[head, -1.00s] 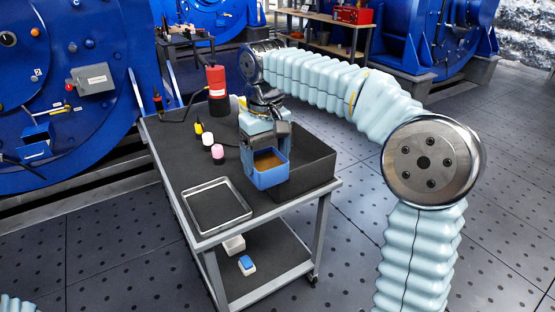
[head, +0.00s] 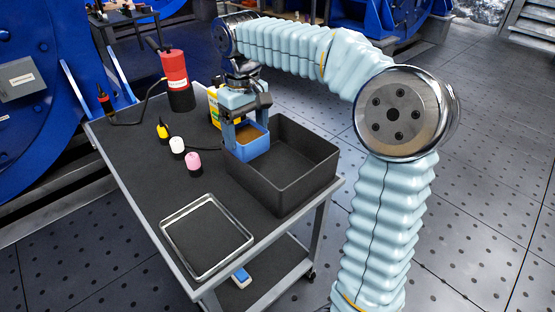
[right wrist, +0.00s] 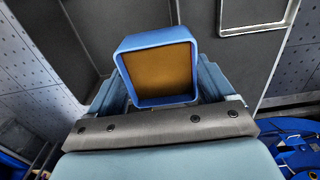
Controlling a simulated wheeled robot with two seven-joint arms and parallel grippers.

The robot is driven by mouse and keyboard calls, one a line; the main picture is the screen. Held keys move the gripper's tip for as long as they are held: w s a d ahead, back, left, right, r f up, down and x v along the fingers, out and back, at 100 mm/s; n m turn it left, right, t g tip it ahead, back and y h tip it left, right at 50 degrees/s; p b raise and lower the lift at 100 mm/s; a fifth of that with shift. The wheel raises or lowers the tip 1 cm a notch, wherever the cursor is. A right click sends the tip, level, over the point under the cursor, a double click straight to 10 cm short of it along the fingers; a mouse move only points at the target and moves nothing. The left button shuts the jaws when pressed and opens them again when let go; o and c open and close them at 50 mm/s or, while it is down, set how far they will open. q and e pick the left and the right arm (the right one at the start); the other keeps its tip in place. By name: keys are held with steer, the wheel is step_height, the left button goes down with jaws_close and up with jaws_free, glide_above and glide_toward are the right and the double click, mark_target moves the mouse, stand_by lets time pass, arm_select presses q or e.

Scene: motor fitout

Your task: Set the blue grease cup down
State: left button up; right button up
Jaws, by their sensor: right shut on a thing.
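The blue grease cup (head: 252,151) is a square, open-topped cup with brown grease inside. My right gripper (head: 245,134) is shut on the cup from above, a finger on either side. In the right wrist view the cup (right wrist: 158,72) sits between the two fingers (right wrist: 158,92), its brown contents facing the camera. My left gripper is not in view.
The black bin (head: 318,150) takes up the cart's right side. A silver-rimmed tray (head: 183,210) lies at the near end. A red cylinder (head: 174,70) and a yellow container (head: 214,105) are behind.

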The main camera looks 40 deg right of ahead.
steer(key=s+d+f, duration=0.1)
steer(key=d+f, duration=0.3)
steer(key=s+d+f+b, duration=0.1)
steer(key=d+f, duration=0.1)
steer(key=shift+s+d+f, duration=0.1)
steer(key=shift+s+d, duration=0.05)
steer(key=shift+s, duration=0.15)
steer(key=f, duration=0.3)
steer(key=shift+s+d+f, duration=0.2)
steer(key=shift+d, duration=0.2)
steer(key=shift+f, duration=0.35)
steer(key=o, duration=1.1)
steer(key=shift+r, duration=0.1)
step_height(320, 180, up, 12)
steer(key=p, duration=0.1)
steer(key=shift+p, duration=0.3)
